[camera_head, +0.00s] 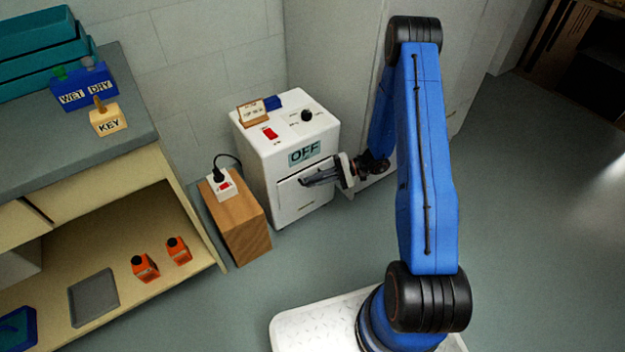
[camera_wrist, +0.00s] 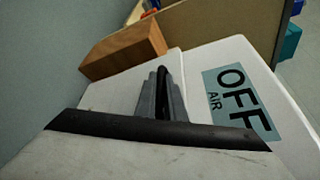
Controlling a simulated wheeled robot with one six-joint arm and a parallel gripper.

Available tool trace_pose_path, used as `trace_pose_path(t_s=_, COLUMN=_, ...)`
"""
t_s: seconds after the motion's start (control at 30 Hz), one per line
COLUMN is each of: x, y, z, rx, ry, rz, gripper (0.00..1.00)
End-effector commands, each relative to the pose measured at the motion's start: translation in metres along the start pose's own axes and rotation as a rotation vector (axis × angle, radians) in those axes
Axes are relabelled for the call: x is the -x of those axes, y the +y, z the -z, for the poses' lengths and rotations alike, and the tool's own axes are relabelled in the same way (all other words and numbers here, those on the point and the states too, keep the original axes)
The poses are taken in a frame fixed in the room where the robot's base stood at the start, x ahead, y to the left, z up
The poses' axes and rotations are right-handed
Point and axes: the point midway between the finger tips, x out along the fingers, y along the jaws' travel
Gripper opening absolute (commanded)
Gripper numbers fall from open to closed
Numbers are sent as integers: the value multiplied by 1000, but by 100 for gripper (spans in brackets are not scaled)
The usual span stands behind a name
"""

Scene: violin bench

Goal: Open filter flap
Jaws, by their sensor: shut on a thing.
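A white machine (camera_head: 254,141) with an OFF label (camera_head: 304,153) stands against the wall. The filter flap (camera_head: 296,204) is the white panel low on its front, with a dark gap along its top edge. My gripper (camera_head: 306,180) reaches in from the right, at the upper part of the flap. In the wrist view my fingers (camera_wrist: 163,97) are closed together at the white front, beside the OFF AIR label (camera_wrist: 238,102). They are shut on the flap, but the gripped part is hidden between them. The flap looks nearly flush; I cannot tell a small tilt.
A wooden block (camera_head: 240,226) with a white switch box (camera_head: 223,185) stands close left of the machine. A bench (camera_head: 150,185) with orange bottles on its lower shelf is further left. A small card holder (camera_head: 252,113) sits on the machine. The floor in front is clear.

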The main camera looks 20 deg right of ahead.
Motion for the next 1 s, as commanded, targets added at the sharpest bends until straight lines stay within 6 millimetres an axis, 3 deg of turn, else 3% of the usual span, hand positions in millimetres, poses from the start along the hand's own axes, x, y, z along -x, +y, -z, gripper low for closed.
trace_pose_path(t_s=0.53, x=13, y=60, z=-27, rx=395, ry=-1, rz=176, gripper=0)
trace_pose_path(t_s=1.0, x=14, y=127, z=-28, rx=808, ry=-7, rz=351, gripper=0)
